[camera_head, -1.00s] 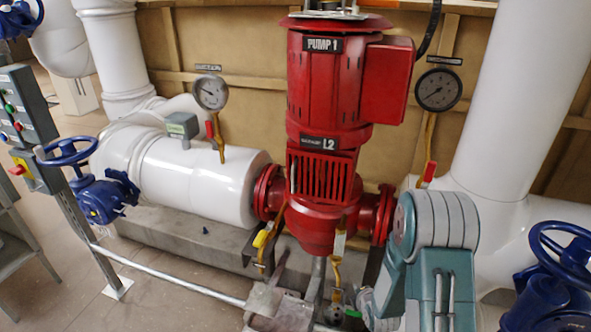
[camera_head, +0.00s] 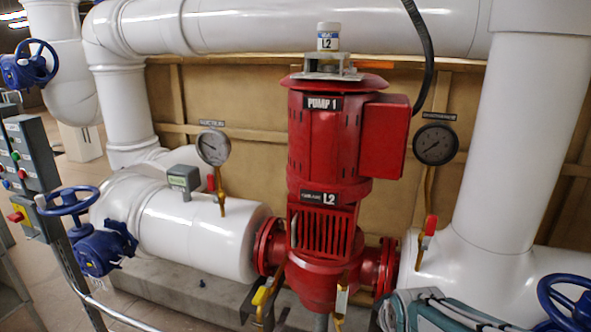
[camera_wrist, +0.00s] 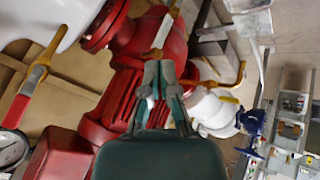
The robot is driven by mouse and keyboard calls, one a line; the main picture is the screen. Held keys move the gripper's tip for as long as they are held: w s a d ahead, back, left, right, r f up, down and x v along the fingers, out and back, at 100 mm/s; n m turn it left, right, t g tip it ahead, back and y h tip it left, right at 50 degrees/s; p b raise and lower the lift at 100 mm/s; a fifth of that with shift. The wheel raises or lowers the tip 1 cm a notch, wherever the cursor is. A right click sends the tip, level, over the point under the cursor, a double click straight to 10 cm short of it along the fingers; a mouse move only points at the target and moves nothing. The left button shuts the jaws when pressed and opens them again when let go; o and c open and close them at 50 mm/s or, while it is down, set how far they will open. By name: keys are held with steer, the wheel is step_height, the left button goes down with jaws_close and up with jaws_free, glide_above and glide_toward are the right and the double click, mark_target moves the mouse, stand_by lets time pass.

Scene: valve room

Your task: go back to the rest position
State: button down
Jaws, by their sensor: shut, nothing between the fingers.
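My gripper (camera_wrist: 158,72) shows in the wrist view with its two fingers together and nothing held between them. Behind it is the red pump (camera_wrist: 125,100), seen sideways in that view. I cannot tell how far the fingers are from the pump. In the head view only part of my teal and grey arm shows at the bottom right edge. The red pump (camera_head: 325,150), marked PUMP 1 and L2, stands upright in the middle of the head view.
White pipes (camera_head: 185,230) run left, right and above the pump. Blue handwheel valves (camera_head: 95,245) stand at left and bottom right. Two gauges (camera_head: 213,147) flank the pump. A grey control box (camera_head: 32,155) and a low metal rail (camera_head: 115,315) are at left.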

steer(key=s+a+r+m+g, duration=0.1)
steer(key=s+r+m, duration=0.2)
steer(key=s, duration=0.5)
steer(key=s+a+r+m, duration=0.1)
steer(key=s+r+m, duration=0.2)
steer(key=s, duration=0.5)
steer(key=shift+r+m+g+y, duration=0.3)
steer(key=shift+r+m+g, duration=0.1)
steer(key=shift+m, duration=0.3)
steer(key=shift+a, duration=0.1)
